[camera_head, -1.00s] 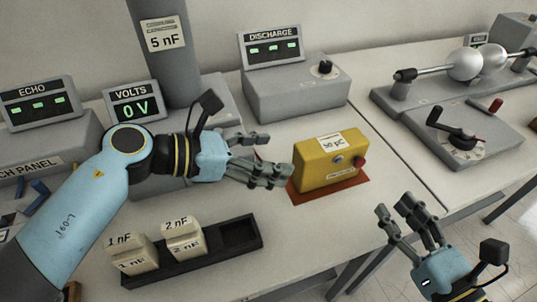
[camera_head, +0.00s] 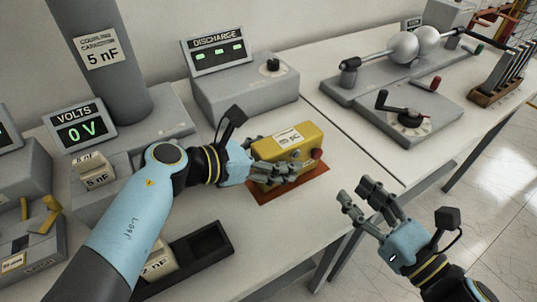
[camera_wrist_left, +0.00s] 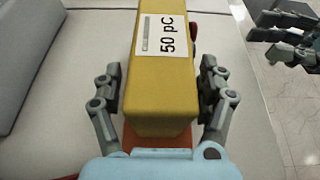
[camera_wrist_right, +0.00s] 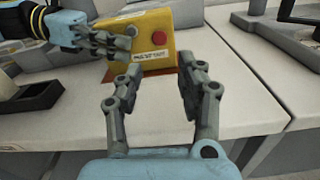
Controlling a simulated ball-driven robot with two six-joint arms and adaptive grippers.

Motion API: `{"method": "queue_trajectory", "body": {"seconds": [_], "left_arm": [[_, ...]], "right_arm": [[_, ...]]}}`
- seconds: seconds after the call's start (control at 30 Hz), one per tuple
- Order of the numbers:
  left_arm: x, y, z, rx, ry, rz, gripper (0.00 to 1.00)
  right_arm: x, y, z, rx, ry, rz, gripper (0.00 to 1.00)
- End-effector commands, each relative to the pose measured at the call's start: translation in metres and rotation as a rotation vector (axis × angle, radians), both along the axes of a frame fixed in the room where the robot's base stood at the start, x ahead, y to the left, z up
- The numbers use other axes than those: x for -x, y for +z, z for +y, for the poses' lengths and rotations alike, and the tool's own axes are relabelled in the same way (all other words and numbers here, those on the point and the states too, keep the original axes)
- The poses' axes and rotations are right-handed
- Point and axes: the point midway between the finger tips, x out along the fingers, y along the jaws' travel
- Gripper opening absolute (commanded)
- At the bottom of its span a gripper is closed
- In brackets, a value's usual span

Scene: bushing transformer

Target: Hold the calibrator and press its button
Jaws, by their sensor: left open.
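The yellow calibrator (camera_head: 297,150) stands on a red-brown mat (camera_head: 290,188) on the bench. It also shows in the left wrist view (camera_wrist_left: 160,85), with a label reading 50 pC. Its red button (camera_wrist_right: 159,39) faces my right gripper in the right wrist view. My left gripper (camera_head: 283,171) is open, with its fingers on either side of the calibrator; the left wrist view (camera_wrist_left: 160,100) shows small gaps beside the body. My right gripper (camera_head: 362,207) is open and empty, off the bench's front edge, apart from the calibrator; it also shows in the right wrist view (camera_wrist_right: 155,85).
The discharge box (camera_head: 245,90) stands behind the calibrator. A black tray (camera_head: 205,250) lies at the front left, partly behind my left arm. A grey unit with a crank (camera_head: 400,115) is on the right-hand bench. The bench top right of the mat is clear.

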Motion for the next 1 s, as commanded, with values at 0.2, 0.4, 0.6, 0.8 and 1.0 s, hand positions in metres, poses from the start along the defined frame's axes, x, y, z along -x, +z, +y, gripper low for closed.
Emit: {"method": "queue_trajectory", "body": {"seconds": [0.2,0.4,0.6,0.8,1.0], "left_arm": [[0.0001,0.0,0.0003,0.0,0.0,0.0,0.66],[0.0002,0.0001,0.0004,0.0,0.0,0.0,0.4],[0.0002,0.0,0.0005,0.0,0.0,0.0,0.14],[0.0002,0.0,0.0006,0.0,0.0,0.0,0.0],[0.0002,0.0,0.0006,0.0,0.0,0.0,0.0]], "right_arm": [[0.0001,0.0,0.0001,0.0,0.0,0.0,0.38],[0.0001,0.0,0.0001,0.0,0.0,0.0,0.38],[0.0,0.0,0.0,0.0,0.0,0.0,0.38],[0.0,0.0,0.0,0.0,0.0,0.0,0.28],[0.0,0.0,0.0,0.0,0.0,0.0,0.02]]}}
